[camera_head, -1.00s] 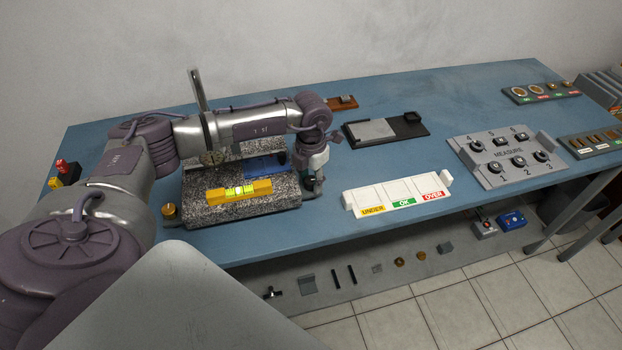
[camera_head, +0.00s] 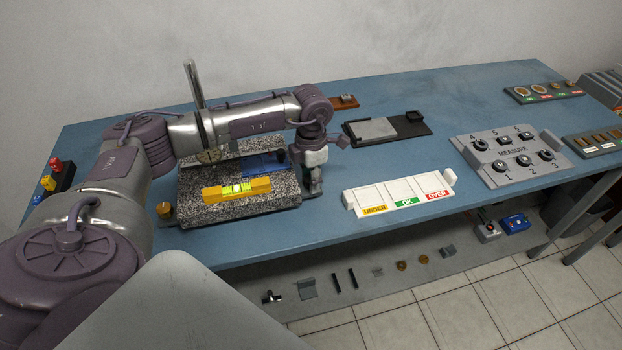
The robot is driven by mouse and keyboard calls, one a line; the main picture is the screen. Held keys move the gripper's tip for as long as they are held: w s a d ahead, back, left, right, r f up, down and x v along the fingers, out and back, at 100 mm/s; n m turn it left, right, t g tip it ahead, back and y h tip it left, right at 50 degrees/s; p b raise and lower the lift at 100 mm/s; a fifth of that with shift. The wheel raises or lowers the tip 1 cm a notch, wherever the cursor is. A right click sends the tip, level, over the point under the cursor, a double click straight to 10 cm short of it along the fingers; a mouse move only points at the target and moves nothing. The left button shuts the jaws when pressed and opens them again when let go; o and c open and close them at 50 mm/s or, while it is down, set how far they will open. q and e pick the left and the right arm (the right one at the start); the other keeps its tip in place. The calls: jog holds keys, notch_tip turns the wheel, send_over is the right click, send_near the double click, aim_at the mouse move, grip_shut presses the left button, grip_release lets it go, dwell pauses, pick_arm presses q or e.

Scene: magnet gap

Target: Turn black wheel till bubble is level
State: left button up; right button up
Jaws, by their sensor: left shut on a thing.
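A yellow spirit level (camera_head: 237,190) with a bright green vial lies on the speckled granite block (camera_head: 240,208). The vial is too small to read where the bubble sits. My left gripper (camera_head: 315,186) points down at the right front corner of the block. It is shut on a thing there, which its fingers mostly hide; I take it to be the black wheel. A brass-coloured knob (camera_head: 165,210) stands at the block's left front corner. My right gripper is out of view.
A white tray marked UNDER, OK, OVER (camera_head: 400,196) lies right of the block. A grey MEASURE board (camera_head: 510,158) stands farther right. A black plate with a grey slab (camera_head: 386,128) lies behind. Bare blue table (camera_head: 330,230) shows in front.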

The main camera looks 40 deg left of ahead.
pick_arm(q)
jog(key=o, duration=0.9)
jog(key=shift+r, duration=0.1)
notch_tip(320, 180, up, 12)
dwell(0.7)
